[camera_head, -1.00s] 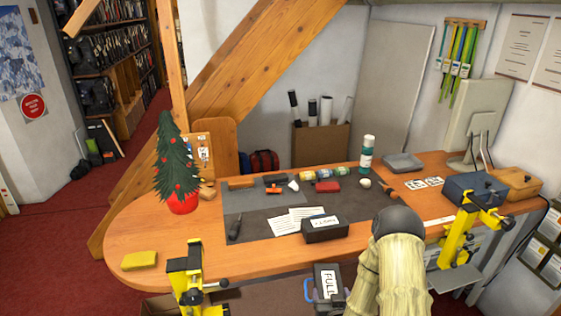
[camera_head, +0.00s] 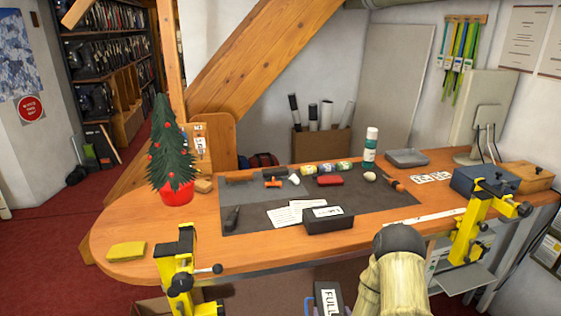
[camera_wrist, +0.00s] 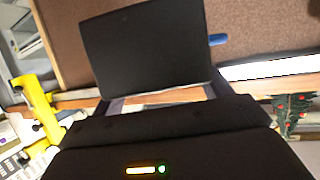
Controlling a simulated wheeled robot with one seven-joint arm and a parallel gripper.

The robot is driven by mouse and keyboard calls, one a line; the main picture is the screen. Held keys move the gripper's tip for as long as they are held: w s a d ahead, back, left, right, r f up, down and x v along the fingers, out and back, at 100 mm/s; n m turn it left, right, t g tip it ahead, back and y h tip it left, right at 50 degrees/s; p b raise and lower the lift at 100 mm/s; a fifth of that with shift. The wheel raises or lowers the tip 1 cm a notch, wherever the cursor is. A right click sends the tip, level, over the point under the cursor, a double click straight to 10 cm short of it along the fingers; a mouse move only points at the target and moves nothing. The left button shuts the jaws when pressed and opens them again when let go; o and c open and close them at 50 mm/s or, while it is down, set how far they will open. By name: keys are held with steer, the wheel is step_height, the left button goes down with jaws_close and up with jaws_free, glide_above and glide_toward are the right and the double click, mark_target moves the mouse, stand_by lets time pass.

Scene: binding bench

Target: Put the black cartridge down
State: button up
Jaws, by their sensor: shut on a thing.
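My gripper (camera_wrist: 140,82) is shut on a black cartridge (camera_wrist: 145,42), which fills the upper middle of the wrist view. In the head view the held cartridge (camera_head: 329,298) shows at the bottom edge, with a white label reading "FULL", in front of the bench. Its lower part is cut off there, and my fingers are mostly out of that view. A second black box (camera_head: 328,224) with a white label stands on the grey mat near the bench's front edge, apart from my gripper.
The wooden bench (camera_head: 140,226) carries a dark mat (camera_head: 380,205) with papers and small tools. A yellow clamp (camera_head: 180,270) stands at the front left, another (camera_head: 470,235) at the right. A small decorated tree (camera_head: 172,150), yellow block (camera_head: 127,252) and grey tray (camera_head: 406,158) are also there.

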steer(key=shift+s+f, duration=1.1)
steer(key=shift+f, duration=0.25)
steer(key=shift+s+f, duration=1.05)
steer(key=shift+f, duration=0.25)
